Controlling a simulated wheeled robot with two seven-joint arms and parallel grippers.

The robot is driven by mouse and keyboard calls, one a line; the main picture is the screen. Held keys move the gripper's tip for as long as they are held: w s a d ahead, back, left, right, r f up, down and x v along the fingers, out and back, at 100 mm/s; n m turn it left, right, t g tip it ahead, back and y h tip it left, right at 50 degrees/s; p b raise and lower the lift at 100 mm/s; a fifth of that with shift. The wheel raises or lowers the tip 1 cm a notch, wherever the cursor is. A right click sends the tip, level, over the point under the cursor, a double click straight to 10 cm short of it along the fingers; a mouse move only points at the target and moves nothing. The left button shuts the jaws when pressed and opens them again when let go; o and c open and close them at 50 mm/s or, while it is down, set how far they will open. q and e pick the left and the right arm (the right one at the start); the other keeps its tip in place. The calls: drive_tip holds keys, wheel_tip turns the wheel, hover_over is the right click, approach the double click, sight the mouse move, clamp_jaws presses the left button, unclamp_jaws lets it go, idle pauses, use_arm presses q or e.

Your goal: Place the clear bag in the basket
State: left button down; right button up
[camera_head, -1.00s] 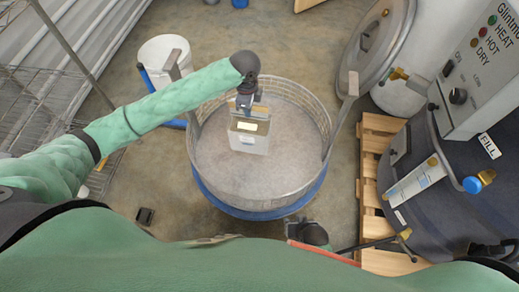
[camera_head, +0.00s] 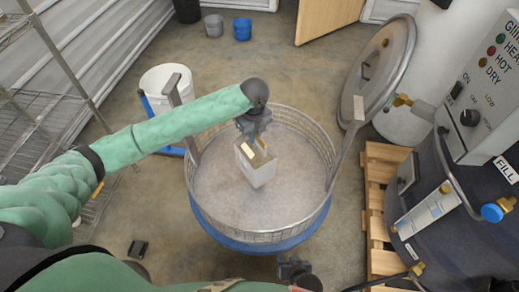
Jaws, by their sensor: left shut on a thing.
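The clear bag (camera_head: 262,172) is a pale, boxy, see-through bag with a yellowish label near its top. My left gripper (camera_head: 252,136) is shut on its top edge, and the bag hangs tilted below it. The basket (camera_head: 213,203) is a large round wire-mesh basket with a grey floor, two upright handles and a blue base. The bag shows over the inside of the basket; I cannot tell whether it touches the floor. My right gripper (camera_head: 298,272) is low, in front of the basket's near rim; its fingers are too unclear to tell their state.
A white bucket (camera_head: 166,88) stands left behind the basket. A wooden pallet (camera_head: 381,200) and a dark tank with a control panel (camera_head: 487,100) stand at right. A round steel lid (camera_head: 385,60) leans behind. A wire rack (camera_head: 30,120) is at left. A small black object (camera_head: 138,249) lies on the floor.

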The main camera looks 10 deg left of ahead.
use_arm(q)
drive_tip(key=w+a+f, duration=0.4)
drive_tip(key=a+f, duration=0.5)
drive_tip(key=shift+f, duration=0.3)
drive_tip(key=shift+d, duration=0.1)
idle(0.4)
drive_tip(key=c, duration=1.5)
unclamp_jaws()
drive_tip(key=shift+s+f, duration=0.1)
drive_tip(key=shift+f, duration=0.05)
wheel_tip(320, 180, up, 12)
